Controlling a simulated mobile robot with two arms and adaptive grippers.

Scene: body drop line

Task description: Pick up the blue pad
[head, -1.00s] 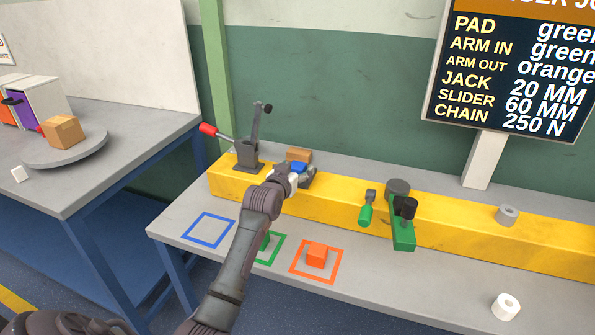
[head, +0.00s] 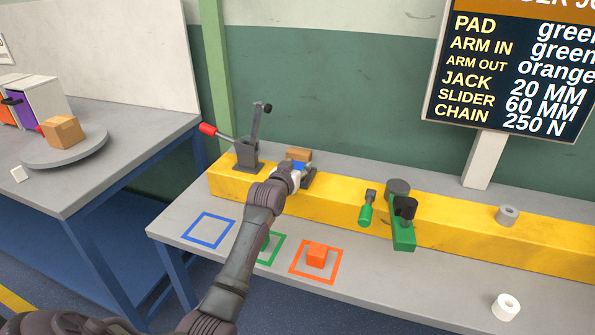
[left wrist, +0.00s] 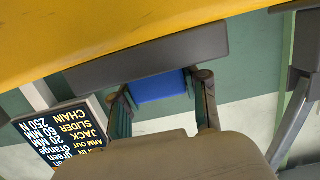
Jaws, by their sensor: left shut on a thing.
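The blue pad (head: 301,165) shows as a small blue patch on the yellow beam, between a brown block and my left gripper (head: 295,175). In the left wrist view the blue pad (left wrist: 158,86) lies between the two fingers of my left gripper (left wrist: 163,98), touching or very near a dark grey slab (left wrist: 150,55). My left gripper is shut on the pad. The gripper hides part of the pad in the head view. My right gripper is not in view.
On the bench front are a blue outlined square (head: 208,230), a partly hidden green one and an orange block (head: 317,253) in an orange square.

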